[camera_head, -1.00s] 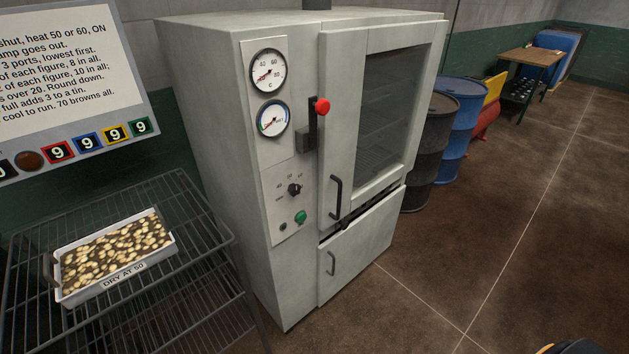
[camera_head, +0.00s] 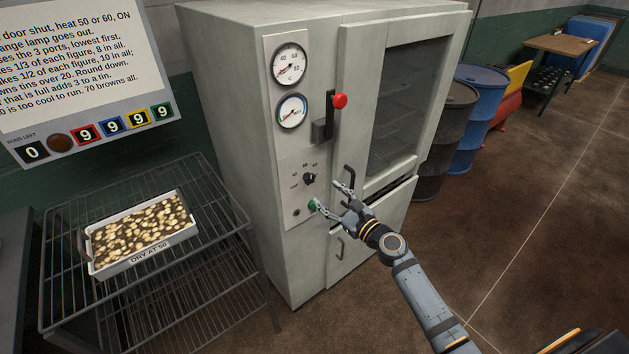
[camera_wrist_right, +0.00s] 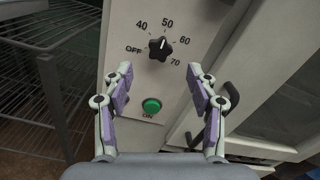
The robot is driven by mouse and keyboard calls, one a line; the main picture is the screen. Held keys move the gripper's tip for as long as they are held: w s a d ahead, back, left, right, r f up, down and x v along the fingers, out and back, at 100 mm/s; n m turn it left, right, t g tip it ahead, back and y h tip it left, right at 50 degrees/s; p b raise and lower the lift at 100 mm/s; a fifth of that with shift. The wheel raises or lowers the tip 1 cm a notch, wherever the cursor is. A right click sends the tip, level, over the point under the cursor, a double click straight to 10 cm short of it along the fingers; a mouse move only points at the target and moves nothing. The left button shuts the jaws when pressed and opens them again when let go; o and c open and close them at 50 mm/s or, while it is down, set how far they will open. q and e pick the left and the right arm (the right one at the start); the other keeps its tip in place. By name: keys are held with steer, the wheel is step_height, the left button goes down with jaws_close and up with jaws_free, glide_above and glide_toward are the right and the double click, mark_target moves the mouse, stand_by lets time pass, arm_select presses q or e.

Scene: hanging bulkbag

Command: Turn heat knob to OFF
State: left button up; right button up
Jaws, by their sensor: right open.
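The heat knob (camera_head: 309,178) is a small black knob on the front panel of the grey oven (camera_head: 225,120). In the right wrist view the heat knob (camera_wrist_right: 160,48) shows marks OFF, 40, 50, 60 and 70 around it. Its white line points up, about at 50. My right gripper (camera_head: 328,195) is open in front of the panel, just below and right of the knob in the head view. In the right wrist view my right gripper (camera_wrist_right: 160,70) has its fingers spread, with the knob just beyond the gap between the tips. My left gripper is out of view.
A green ON button (camera_wrist_right: 151,106) sits below the knob. The oven door handle (camera_head: 349,178) is close to the right. A wire rack (camera_head: 60,290) with a tray labelled DRY AT 50 (camera_head: 140,258) stands left. Barrels (camera_head: 475,120) stand beyond the oven.

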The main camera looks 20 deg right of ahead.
mark_target(311, 180)
steer(key=x, duration=0.7)
steer(key=shift+w+a+f, duration=0.1)
steer(key=shift+w, duration=0.1)
steer(key=c, duration=1.1)
steer(key=shift+c, duration=0.2)
